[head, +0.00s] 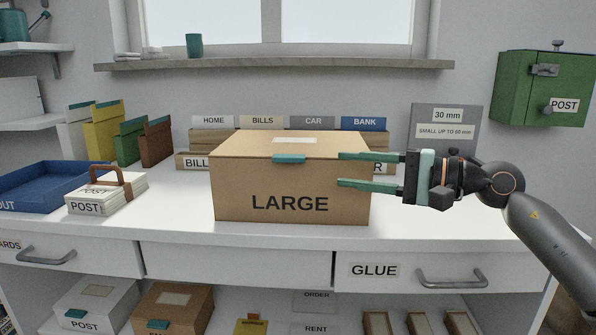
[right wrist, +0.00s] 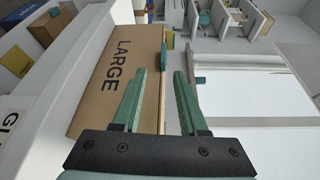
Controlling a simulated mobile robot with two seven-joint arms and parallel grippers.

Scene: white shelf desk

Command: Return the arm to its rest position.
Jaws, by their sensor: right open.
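My right gripper (head: 342,169) is open, with its two green fingers pointing left across the right end of the large cardboard box (head: 250,178). One finger is level with the lid, the other lower over the front face. In the right wrist view the gripper (right wrist: 160,76) has nothing clasped between its fingers. The box marked LARGE (right wrist: 98,75) lies beyond them, its lid edge showing between the fingers. I cannot tell whether a finger touches the box. The box stands upright on the white desk with its lid down. My left gripper is not in view.
A blue tray (head: 35,196) and a POST stack with a brown handle (head: 107,192) are at the left. A grey sign board (head: 447,115) and labelled sorters stand behind. A green POST box (head: 545,87) hangs on the wall. The desk (head: 440,215) is clear beneath my right arm.

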